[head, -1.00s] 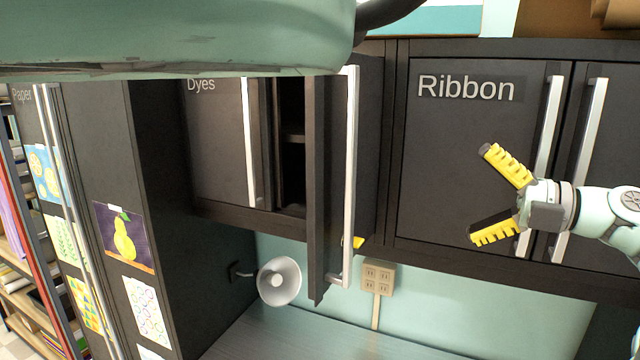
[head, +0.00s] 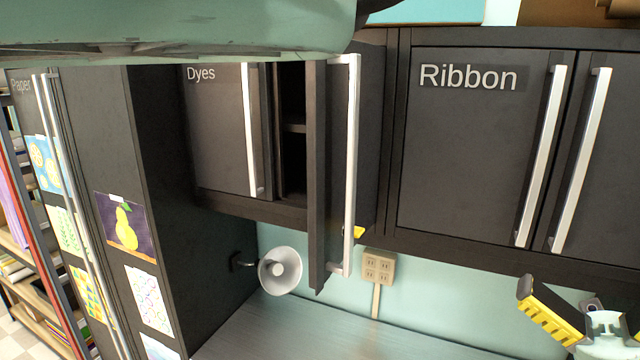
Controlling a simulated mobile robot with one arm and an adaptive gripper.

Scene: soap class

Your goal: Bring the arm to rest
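My gripper (head: 590,305) is at the lower right edge of the head view, below the Ribbon cabinet (head: 460,160) and in front of the teal wall. One yellow-padded finger shows, pointing up and left. The other finger is cut off at the right edge of the frame. The finger in view stands angled away from the wrist, and I see nothing held.
The Dyes cabinet (head: 217,140) has one door (head: 317,180) standing open toward me. A small yellow thing (head: 358,232) shows beside that door. A white lamp (head: 280,271) and an outlet (head: 378,267) are below. The grey counter (head: 300,335) looks clear where visible.

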